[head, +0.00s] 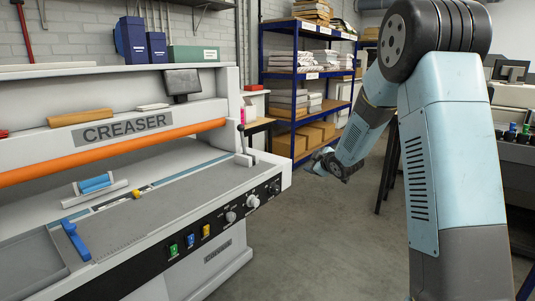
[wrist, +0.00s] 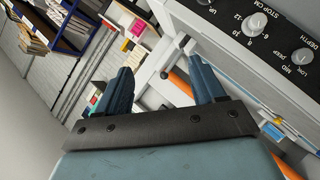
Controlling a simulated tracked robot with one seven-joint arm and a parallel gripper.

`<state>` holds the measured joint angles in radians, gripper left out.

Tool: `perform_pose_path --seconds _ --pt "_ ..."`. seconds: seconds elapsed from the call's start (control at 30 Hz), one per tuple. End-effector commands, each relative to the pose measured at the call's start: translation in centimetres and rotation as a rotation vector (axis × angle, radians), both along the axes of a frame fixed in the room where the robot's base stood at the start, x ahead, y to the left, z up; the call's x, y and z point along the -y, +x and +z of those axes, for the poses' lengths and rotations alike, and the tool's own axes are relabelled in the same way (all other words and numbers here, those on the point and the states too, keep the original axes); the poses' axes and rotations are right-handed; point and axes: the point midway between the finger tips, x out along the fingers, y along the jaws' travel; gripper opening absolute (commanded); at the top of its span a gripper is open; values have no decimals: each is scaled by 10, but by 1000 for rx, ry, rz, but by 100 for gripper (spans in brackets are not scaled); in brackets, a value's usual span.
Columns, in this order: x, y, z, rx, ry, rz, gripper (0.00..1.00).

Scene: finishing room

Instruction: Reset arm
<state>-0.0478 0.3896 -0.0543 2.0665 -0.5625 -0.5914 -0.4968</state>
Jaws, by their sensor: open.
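My arm stands at the right in the head view and bends down toward the middle. My gripper (head: 326,160) hangs in the air right of the creaser (head: 128,131), clear of its control-panel end. In the wrist view my gripper (wrist: 160,88) shows two blue fingers spread wide apart with nothing between them. The creaser's dial panel (wrist: 265,35) shows at the upper right there, beyond the right finger. The fingertips are small and partly unclear in the head view.
Blue shelving (head: 295,75) with paper stacks and cardboard boxes stands behind my gripper. A small table (head: 262,126) is beside the creaser's far end. A dark bench with equipment (head: 515,150) is at the right. The grey floor (head: 310,225) between creaser and arm is clear.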

Motion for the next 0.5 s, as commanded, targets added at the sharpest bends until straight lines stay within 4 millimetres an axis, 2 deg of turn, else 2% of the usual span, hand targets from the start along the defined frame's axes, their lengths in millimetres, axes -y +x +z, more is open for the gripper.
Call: perform_pose_path --seconds 0.03,0.2,0.37,0.5 --pt "6 -9 15 -13 9 -33 69" --pt "26 -44 50 -87 46 -153 69" --pt "42 -83 79 -157 92 -261 69" --pt "54 -122 99 -220 139 -353 69"
